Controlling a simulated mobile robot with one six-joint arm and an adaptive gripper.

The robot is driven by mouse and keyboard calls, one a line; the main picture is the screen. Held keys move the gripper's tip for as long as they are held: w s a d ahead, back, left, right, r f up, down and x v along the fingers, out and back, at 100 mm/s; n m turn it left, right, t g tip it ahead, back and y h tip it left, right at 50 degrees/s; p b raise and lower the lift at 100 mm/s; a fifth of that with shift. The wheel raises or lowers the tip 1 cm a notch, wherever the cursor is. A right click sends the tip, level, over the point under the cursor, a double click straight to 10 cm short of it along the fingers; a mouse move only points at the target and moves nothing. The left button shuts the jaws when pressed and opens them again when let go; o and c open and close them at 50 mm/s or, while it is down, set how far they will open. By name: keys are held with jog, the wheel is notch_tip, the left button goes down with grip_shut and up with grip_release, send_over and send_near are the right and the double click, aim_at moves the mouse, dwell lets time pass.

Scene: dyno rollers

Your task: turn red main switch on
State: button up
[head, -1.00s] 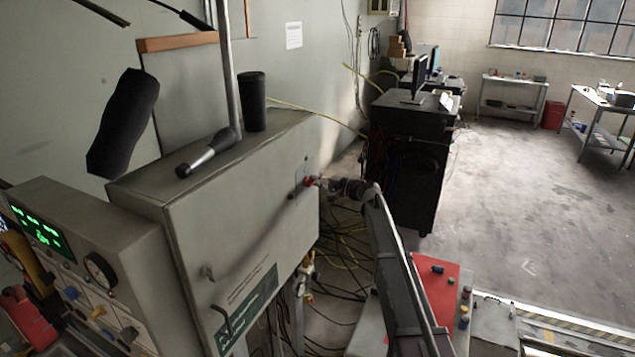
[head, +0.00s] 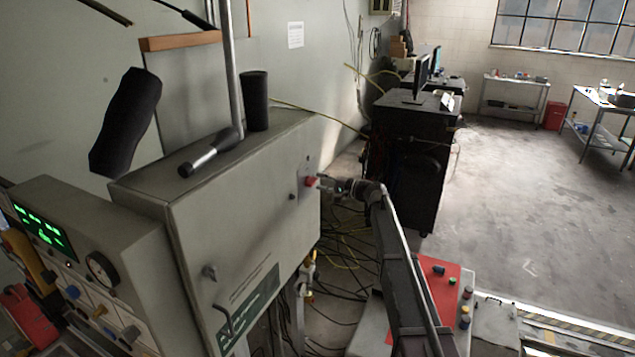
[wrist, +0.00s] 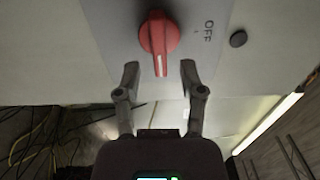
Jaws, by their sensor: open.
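The red main switch (wrist: 159,36) is a round knob with a raised handle and a white line, on a grey plate on the cabinet front. In the wrist view the handle's white line points down toward my gripper, and the word OFF is printed to the right of the knob. In the head view the switch (head: 311,182) is at the cabinet's right end. My gripper (wrist: 160,75) is open, with one finger on either side of the handle's lower end. It is empty. I cannot tell whether the fingers touch the knob.
The grey cabinet (head: 235,210) carries a black cylinder (head: 254,102) and a pipe on top. A gauge panel (head: 95,265) stands at left. A red button panel (head: 440,290) is below my arm. Cables hang under the cabinet.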

jog(key=v, duration=1)
jog(key=shift+r, duration=0.1)
jog(key=shift+s, duration=0.15)
jog(key=s+d+f+n+g+h+b, duration=0.15)
jog(key=s+f+h, duration=0.25)
jog(key=s+f, duration=0.5)
jog(key=s+d+f+n+g+h, duration=0.2)
jog(key=s+f+g+h, duration=0.3)
jog(key=s, duration=0.6)
jog(key=s+d+f+h+b, duration=0.1)
jog(key=s+d+f+h, duration=0.3)
jog(key=s, duration=0.5)
jog(key=s+d+f+h+b, duration=0.1)
jog(key=s+d+f+h, duration=0.3)
jog(key=s+d, duration=0.4)
jog(key=shift+s+d, duration=0.2)
jog(key=shift+s, duration=0.85)
jog(key=shift+n, duration=0.25)
